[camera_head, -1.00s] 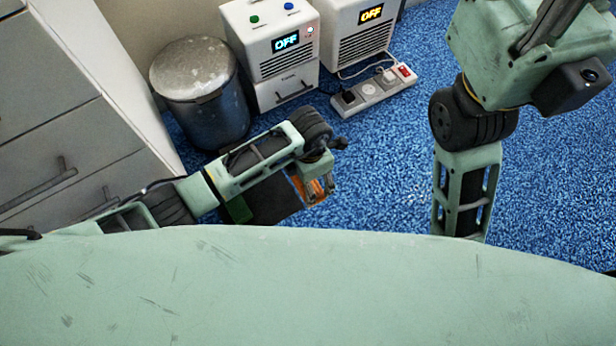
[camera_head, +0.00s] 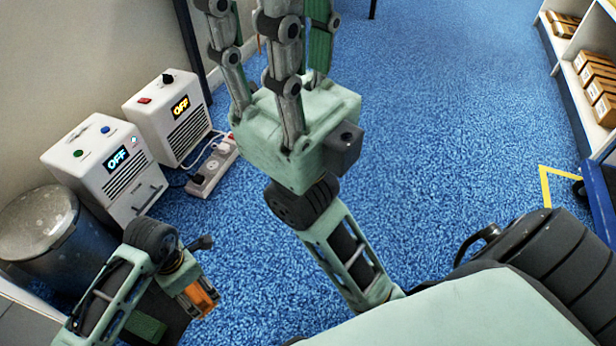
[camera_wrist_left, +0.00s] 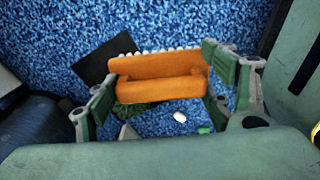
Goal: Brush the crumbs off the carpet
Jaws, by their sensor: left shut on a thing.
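My left gripper (camera_head: 197,296) is low at the lower left, shut on an orange brush (camera_head: 206,294). In the left wrist view the brush (camera_wrist_left: 155,72) sits between the green finger pads, with a row of pale bristles along its far edge. Below it on the blue carpet (camera_wrist_left: 190,30) lie a small white bit (camera_wrist_left: 180,116) and a small green bit (camera_wrist_left: 205,130), perhaps crumbs. A flat dark piece (camera_wrist_left: 97,64) with a green part (camera_wrist_left: 130,109) lies partly hidden under the brush. My right gripper (camera_head: 277,35) is raised, open and empty; its tips are near the top edge.
A metal bin (camera_head: 45,235) and two white boxes (camera_head: 105,165) (camera_head: 165,115) with OFF displays stand along the left wall. A power strip (camera_head: 213,168) lies beside them. Shelves with cartons (camera_head: 600,85) are at the right. Middle carpet is clear.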

